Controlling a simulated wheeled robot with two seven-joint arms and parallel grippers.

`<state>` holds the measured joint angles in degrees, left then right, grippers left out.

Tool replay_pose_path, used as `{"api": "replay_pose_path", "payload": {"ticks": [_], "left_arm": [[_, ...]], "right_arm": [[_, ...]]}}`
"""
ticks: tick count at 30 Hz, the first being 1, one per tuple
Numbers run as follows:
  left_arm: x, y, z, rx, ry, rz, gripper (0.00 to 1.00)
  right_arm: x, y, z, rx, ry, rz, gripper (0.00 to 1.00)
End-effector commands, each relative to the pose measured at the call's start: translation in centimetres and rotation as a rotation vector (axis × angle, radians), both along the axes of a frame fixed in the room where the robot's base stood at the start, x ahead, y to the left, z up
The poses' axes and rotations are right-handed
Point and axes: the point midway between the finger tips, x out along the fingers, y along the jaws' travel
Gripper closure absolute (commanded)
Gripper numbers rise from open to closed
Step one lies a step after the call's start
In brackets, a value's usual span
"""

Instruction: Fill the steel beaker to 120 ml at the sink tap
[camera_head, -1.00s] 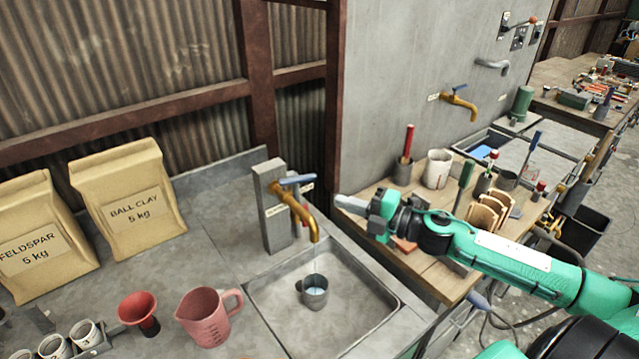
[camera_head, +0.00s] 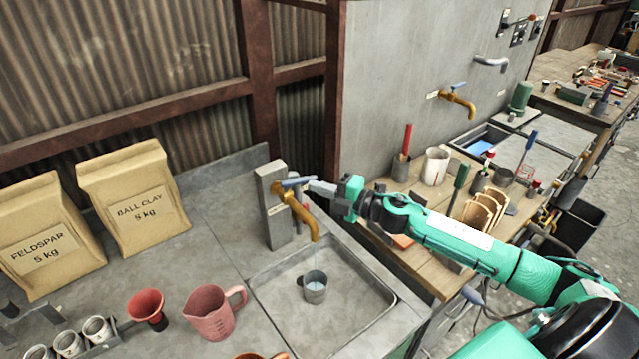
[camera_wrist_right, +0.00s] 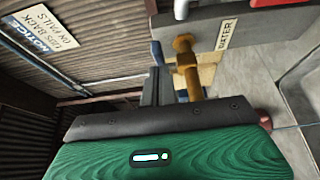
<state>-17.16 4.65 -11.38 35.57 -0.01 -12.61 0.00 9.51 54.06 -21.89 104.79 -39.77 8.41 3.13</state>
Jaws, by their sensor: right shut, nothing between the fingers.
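The steel beaker (camera_head: 314,291) stands upright in the sink basin (camera_head: 372,318) under the brass tap (camera_head: 301,212). Water shows inside it, and a thin stream runs from the spout into it. I cannot read the level. The tap has a blue lever (camera_head: 295,182) on top. My right gripper (camera_head: 320,187) is shut and empty, its tips right at the lever's right end; I cannot tell whether they touch. The right wrist view shows the brass tap (camera_wrist_right: 188,66) close in front, beside a WATER label (camera_wrist_right: 227,34). My left gripper is out of view.
A pink jug (camera_head: 212,312) and a red funnel (camera_head: 147,308) stand left of the basin. A wooden bench (camera_head: 432,270) with tools lies under my right arm. A second brass tap (camera_head: 459,102) is on the wall.

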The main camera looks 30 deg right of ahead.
Motion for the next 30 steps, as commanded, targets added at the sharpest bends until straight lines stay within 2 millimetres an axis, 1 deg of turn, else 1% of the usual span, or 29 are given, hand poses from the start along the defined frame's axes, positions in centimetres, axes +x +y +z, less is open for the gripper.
{"api": "replay_pose_path", "payload": {"ticks": [11,14,21,27,30], "left_arm": [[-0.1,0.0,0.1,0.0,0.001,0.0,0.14],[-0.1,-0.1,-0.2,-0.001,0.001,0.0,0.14],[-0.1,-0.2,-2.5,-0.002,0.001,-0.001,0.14],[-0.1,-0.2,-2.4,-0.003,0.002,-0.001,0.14],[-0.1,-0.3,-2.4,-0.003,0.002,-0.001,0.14]], "right_arm": [[0.3,0.0,-0.1,0.0,0.001,0.001,1.0],[0.4,-0.1,-0.2,-0.001,0.001,0.011,1.0],[1.5,-0.9,-0.4,-0.001,-0.002,0.119,1.0],[2.9,-1.5,0.0,0.001,-0.001,0.127,1.0],[3.1,-1.6,0.0,0.001,0.0,0.126,1.0]]}}
